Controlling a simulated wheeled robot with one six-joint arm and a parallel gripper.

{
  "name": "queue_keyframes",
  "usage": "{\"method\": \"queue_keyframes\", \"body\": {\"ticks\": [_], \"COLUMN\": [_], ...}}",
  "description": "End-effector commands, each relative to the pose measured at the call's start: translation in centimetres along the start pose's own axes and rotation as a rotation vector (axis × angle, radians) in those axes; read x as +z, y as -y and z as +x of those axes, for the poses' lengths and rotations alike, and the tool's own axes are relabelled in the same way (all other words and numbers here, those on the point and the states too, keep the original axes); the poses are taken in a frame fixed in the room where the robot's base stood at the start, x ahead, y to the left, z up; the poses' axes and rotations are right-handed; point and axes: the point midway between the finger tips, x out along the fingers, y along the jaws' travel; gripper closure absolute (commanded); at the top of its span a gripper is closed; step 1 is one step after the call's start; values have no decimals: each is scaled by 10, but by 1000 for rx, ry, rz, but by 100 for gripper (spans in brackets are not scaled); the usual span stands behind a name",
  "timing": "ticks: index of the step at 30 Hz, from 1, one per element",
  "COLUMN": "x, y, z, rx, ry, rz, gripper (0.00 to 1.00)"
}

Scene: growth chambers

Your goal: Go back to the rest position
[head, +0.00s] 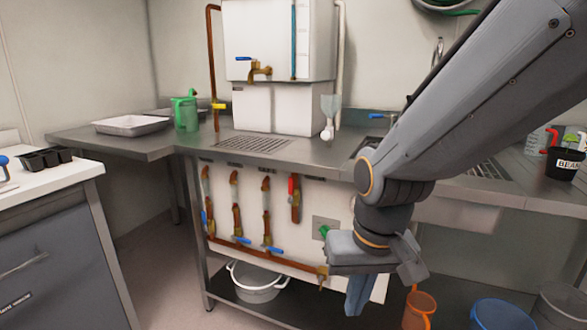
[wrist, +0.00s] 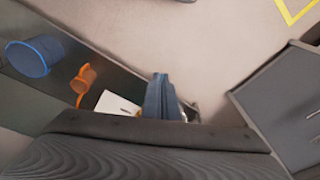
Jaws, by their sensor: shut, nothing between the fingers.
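My gripper (head: 358,297) hangs from my grey arm at the centre right of the head view, pointing down in front of the steel bench. Its bluish fingers are together with nothing between them. In the wrist view the shut fingers (wrist: 160,97) show at the middle, above the floor and the edge of the bench's lower shelf. The head view does not show clearly how far the gripper is from the pipe panel (head: 280,215) behind it.
The steel bench (head: 335,152) carries a white tank (head: 278,40), a green watering can (head: 186,112) and a tray (head: 131,125). Below are a white tub (head: 256,281), an orange jug (head: 419,309) and a blue bucket (head: 502,314). A cabinet (head: 60,240) stands left; floor (head: 150,260) lies between.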

Motion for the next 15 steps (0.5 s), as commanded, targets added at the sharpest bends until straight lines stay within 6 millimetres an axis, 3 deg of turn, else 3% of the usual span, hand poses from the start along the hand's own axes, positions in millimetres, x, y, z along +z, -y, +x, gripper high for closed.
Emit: {"method": "queue_keyframes", "body": {"ticks": [7,15], "x": [58,51], "y": [5,-10], "z": [-25,-45], "rx": [-20,-1], "ry": [157,153], "rz": [-155,-98], "gripper": [100,100]}}
